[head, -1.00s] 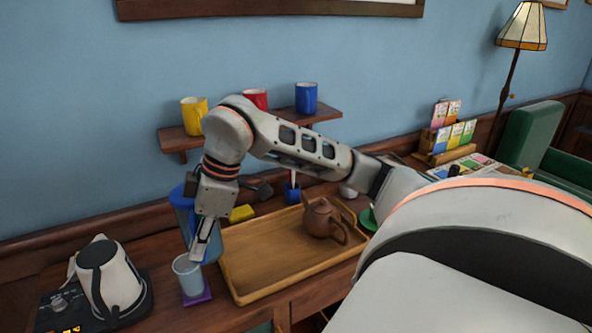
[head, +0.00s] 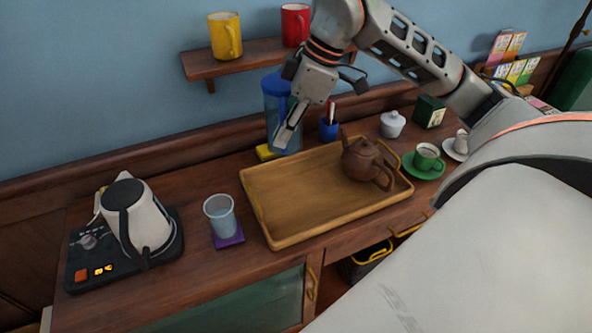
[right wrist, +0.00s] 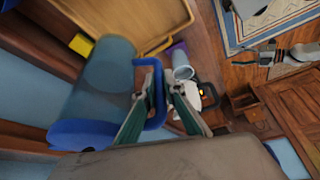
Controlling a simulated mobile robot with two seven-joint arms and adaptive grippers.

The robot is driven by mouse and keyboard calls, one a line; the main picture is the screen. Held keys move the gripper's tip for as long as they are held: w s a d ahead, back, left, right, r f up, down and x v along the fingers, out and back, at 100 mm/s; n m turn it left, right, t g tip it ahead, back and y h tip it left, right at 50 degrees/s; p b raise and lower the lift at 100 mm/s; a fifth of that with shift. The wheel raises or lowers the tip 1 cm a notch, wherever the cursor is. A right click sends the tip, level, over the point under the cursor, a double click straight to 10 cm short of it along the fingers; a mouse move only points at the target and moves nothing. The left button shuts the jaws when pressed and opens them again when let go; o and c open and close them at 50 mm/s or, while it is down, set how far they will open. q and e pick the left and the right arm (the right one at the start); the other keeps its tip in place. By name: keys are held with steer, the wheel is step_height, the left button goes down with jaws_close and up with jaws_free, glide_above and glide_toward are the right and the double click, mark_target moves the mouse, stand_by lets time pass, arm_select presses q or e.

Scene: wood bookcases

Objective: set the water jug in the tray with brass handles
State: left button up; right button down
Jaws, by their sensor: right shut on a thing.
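The water jug (head: 277,112) is a see-through blue jug with a blue lid and handle. In the head view it appears upright behind the tray's back left part. My right gripper (head: 290,130) is shut on its handle, seen closer in the right wrist view (right wrist: 155,105) beside the jug (right wrist: 105,75). The jug's height above the counter is hard to tell. The wooden tray (head: 272,238) lies on the counter with a brown teapot (head: 362,160) in its right part; its left part is bare. My left gripper is not in view.
A clear cup (head: 220,217) on a purple coaster stands left of the tray, and a kettle (head: 148,220) on its base farther left. A yellow sponge (head: 266,153) lies by the jug. A green cup (head: 426,157) stands right. A mug shelf (head: 255,58) hangs above.

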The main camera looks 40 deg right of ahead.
step_height(320, 180, down, 16)
stand_by(0.6)
steer(key=shift+w, duration=0.1)
steer(key=c, duration=2.4)
jaws_free()
steer(key=shift+f, duration=0.1)
steer(key=shift+o, duration=1.3)
steer(key=b+v, duration=0.1)
steer(key=v, duration=1.1)
steer(key=shift+r, duration=0.2)
